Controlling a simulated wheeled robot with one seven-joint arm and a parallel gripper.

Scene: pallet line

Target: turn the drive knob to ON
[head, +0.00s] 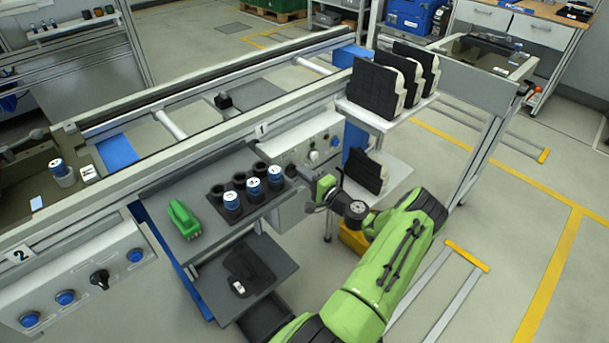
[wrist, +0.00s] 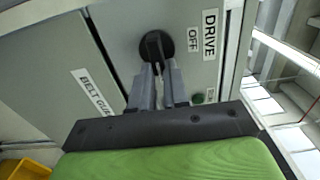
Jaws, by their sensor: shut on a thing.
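The drive knob (wrist: 157,46) is a round black knob on a grey panel in the wrist view. Its raised grip bar lies between the fingertips of my gripper (wrist: 158,72), which is shut on it. A DRIVE label (wrist: 210,20) and an OFF label (wrist: 193,40) are to the right of the knob. A green button or lamp (wrist: 198,98) sits below them, with a small label beside it partly cut off by my gripper. In the head view my gripper (head: 316,190) reaches the panel under the conveyor; the knob there is hidden behind it.
A BELT GUARD label (wrist: 98,92), partly covered, is on the panel to the left. A shelf with black pads (head: 378,88) stands right of the panel. A grey table (head: 205,245) with cups and a green tool (head: 184,220) is to the left.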

